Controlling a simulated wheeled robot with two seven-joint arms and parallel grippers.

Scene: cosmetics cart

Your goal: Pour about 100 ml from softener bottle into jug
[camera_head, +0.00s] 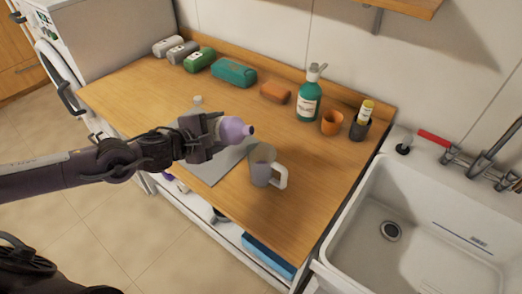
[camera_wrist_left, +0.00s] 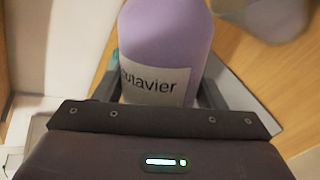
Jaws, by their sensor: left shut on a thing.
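My left gripper (camera_head: 208,136) is shut on the purple softener bottle (camera_head: 232,130). The bottle is tipped over to near horizontal, its dark open mouth pointing right. It is held above the counter, just up and left of the jug in the picture. In the left wrist view the purple bottle (camera_wrist_left: 165,45) sits between the fingers, with a white label partly reading "utavier". The clear grey jug (camera_head: 261,170) stands upright with its white handle to the right. A blurred part of the jug shows in the wrist view (camera_wrist_left: 265,15). No stream of liquid is visible. My right gripper is not in view.
A grey mat (camera_head: 217,172) lies beneath the gripper, and a small pale object (camera_head: 197,101) stands behind it. A green pump bottle (camera_head: 309,98), an orange cup (camera_head: 331,122) and a dark cup (camera_head: 359,129) stand at the back right. The sink (camera_head: 420,235) is right of the counter.

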